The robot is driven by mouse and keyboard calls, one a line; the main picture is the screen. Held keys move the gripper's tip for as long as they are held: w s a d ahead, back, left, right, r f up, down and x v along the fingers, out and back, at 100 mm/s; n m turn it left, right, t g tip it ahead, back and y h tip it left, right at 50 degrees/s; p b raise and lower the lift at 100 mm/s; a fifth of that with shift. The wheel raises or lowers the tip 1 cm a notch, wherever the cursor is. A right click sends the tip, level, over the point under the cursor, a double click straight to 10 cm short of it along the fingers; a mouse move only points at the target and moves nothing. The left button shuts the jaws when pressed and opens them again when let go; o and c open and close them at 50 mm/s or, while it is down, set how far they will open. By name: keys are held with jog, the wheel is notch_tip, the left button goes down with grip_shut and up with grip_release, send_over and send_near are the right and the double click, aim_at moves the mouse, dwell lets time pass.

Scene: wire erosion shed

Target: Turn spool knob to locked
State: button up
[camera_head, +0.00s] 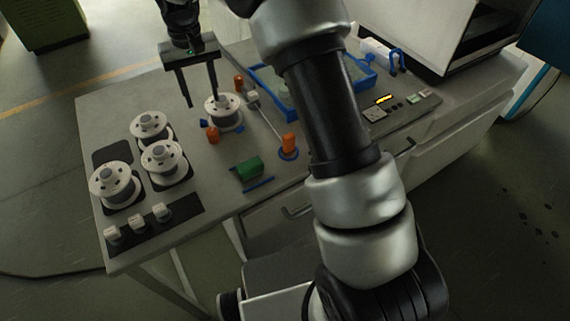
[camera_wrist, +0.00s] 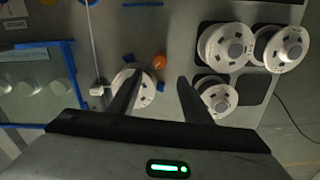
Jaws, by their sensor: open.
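A white spool (camera_head: 223,112) with a grey hub sits alone near the table's middle; it also shows in the wrist view (camera_wrist: 130,92), partly behind one finger. An orange knob (camera_head: 212,134) stands at its near side, and shows in the wrist view (camera_wrist: 160,62) beyond the fingertips. Two other orange parts stand near, one behind the spool (camera_head: 239,82) and one to its right (camera_head: 289,142). I cannot tell which is the spool knob or read any locked mark. My gripper (camera_head: 202,101) is open and empty, fingers pointing down, above the table at the spool's left (camera_wrist: 159,79).
Several spools (camera_head: 161,160) stand on dark pads at the table's left. Small white blocks (camera_head: 137,225) lie on a dark strip at the front left. A green block (camera_head: 249,168), a blue-edged tray (camera_head: 287,109) and a control panel (camera_head: 385,106) are farther right.

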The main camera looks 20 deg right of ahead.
notch_tip(320, 180, up, 5)
jog(key=s+d+t+b, duration=0.2)
jog(key=s+d+b, duration=0.5)
jog(key=s+b, duration=0.25)
jog(key=s+d+f+t+b, duration=0.1)
jog(key=s+d+f+b, duration=0.3)
jog(key=s+b, duration=0.2)
jog(key=s+d+f+m+t+b, duration=0.1)
jog(key=s+d+f+b, duration=0.3)
jog(key=s+b, duration=0.3)
jog(key=shift+s+f+t, duration=0.3)
jog(key=shift+s+f, duration=0.35)
jog(key=shift+s, duration=0.5)
